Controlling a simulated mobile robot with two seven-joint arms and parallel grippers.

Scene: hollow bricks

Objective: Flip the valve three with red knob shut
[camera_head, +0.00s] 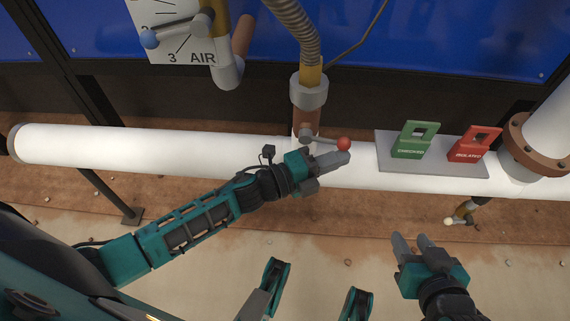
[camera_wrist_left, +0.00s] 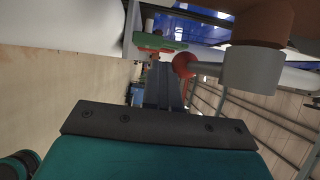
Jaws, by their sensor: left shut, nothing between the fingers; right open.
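The red knob (camera_head: 344,144) sits at the end of a short grey lever (camera_head: 322,139). The lever points right from a brown valve body (camera_head: 305,122) on a vertical pipe that meets the white pipe. In the left wrist view the red knob (camera_wrist_left: 183,65) is just right of my fingers, with the lever running right to a grey cap (camera_wrist_left: 250,70). My left gripper (camera_head: 340,160) is shut and empty, its fingertips right beside the knob on its near side; contact cannot be told. My right gripper (camera_head: 412,244) is open and empty, low at the right.
A green CHECKED tag (camera_head: 413,140) and a red ISOLATED tag (camera_head: 474,145) stand on a grey plate (camera_head: 435,166) right of the knob. The white pipe (camera_head: 150,148) runs across.

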